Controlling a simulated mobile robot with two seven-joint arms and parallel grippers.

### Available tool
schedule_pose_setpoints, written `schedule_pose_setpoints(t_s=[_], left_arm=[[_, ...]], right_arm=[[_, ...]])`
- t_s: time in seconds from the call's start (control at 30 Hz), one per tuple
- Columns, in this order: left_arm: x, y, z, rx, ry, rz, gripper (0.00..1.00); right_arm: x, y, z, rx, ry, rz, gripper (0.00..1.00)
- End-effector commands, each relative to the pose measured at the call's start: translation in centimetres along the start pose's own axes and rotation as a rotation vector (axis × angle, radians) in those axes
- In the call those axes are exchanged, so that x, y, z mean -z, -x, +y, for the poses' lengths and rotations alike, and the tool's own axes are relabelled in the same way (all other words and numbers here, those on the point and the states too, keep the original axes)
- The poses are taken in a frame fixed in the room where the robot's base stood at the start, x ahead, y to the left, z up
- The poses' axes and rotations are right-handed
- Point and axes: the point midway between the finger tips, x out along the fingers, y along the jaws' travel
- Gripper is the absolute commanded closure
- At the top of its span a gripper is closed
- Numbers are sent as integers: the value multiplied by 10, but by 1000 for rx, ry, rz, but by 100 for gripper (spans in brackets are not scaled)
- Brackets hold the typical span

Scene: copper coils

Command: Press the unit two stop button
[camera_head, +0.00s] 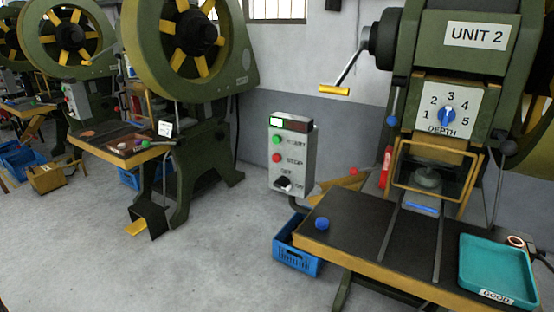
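The Unit 2 press (455,60) stands at the right, with a white "UNIT 2" label (476,36) on its green head. A grey control box (300,155) stands to the left of this press. Neither of my grippers shows in the head view.
The press table (350,240) holds a blue knob (321,224) and a teal "GOOD" tray (495,265). A blue crate (297,255) sits on the floor below the box. A crank handle (335,90) juts out above. Open floor (190,260) lies at the left front.

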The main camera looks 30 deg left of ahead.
Motion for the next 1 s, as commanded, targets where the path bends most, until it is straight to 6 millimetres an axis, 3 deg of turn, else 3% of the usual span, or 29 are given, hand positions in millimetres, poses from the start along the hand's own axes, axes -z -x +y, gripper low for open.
schedule_pose_setpoints(t_s=[0.3,1.0], left_arm=[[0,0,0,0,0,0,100],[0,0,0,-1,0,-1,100]], right_arm=[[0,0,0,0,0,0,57],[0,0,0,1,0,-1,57]])
